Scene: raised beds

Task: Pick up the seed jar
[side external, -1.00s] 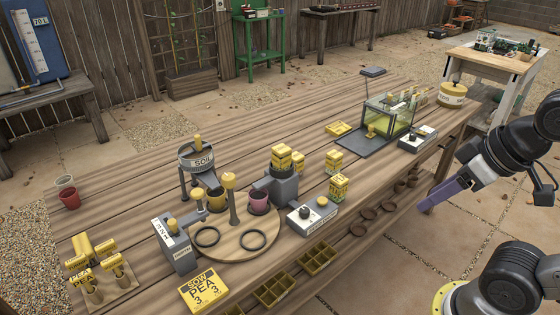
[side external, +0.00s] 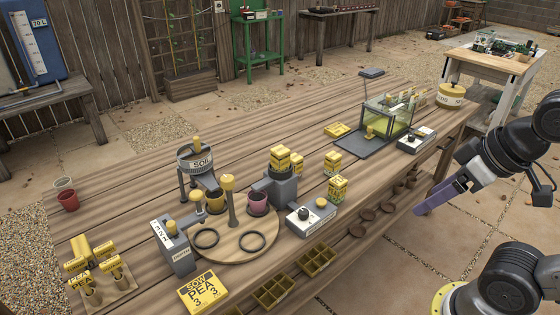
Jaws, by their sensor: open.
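My gripper (side external: 420,212), with purple fingers, hangs off the bench's right edge, pointing down and left. It is well in front of the tub, apart from it and from everything else. It is open, though the gap between the fingers is hard to see from this side.
A glass tank (side external: 388,115) on a dark mat and a grey switch box (side external: 416,140) stand left of the tub. Yellow packets (side external: 333,163), a soil hopper (side external: 196,160) and a round wooden board (side external: 232,244) are farther left.

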